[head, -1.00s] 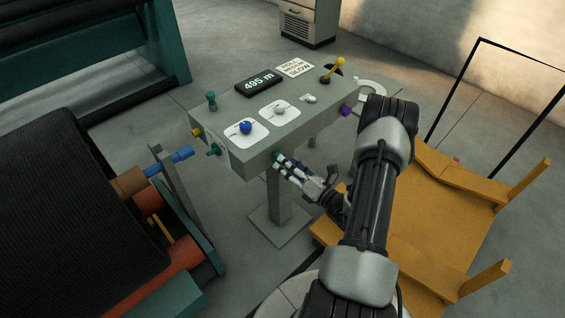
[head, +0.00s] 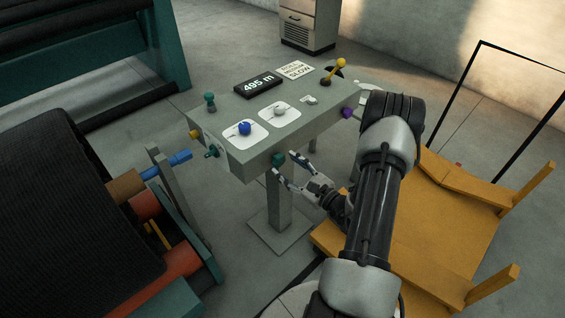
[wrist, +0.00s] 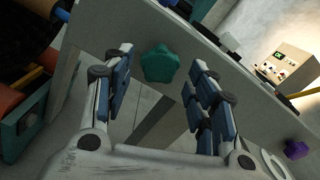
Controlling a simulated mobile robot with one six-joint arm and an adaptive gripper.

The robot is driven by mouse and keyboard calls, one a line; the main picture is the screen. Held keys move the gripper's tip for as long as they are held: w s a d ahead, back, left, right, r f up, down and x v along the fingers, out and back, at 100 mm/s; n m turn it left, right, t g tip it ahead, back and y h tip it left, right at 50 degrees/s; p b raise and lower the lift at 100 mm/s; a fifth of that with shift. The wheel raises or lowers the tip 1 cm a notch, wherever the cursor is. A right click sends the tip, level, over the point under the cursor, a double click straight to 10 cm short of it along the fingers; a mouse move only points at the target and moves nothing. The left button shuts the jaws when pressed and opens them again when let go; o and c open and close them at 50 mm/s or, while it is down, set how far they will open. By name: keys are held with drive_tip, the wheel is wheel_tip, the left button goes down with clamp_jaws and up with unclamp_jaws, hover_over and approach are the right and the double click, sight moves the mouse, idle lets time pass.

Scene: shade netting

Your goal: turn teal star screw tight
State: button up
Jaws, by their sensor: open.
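The teal star screw (head: 278,159) sits on the front face of the grey console (head: 240,166), near the top of its post. In the wrist view the star screw (wrist: 161,64) shows its lobed face between and just beyond the fingertips. My gripper (head: 285,170) is open around the line of the screw, one finger to each side. In the wrist view both fingers of the gripper (wrist: 158,75) stand apart from the screw, with clear gaps and nothing held.
Another teal knob (head: 212,151) and a yellow knob (head: 195,134) are on the console's left end. A purple knob (head: 347,112) is at its right. A blue knob (head: 245,128) and yellow lever (head: 335,70) stand on top. An orange wooden piece (head: 440,225) lies right of my arm.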

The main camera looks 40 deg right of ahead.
sight(281, 162)
drive_tip(key=shift+w+a, duration=0.1)
drive_tip(key=shift+w, duration=1.4)
drive_tip(key=shift+c, duration=0.2)
clamp_jaws()
drive_tip(key=shift+m, duration=0.3)
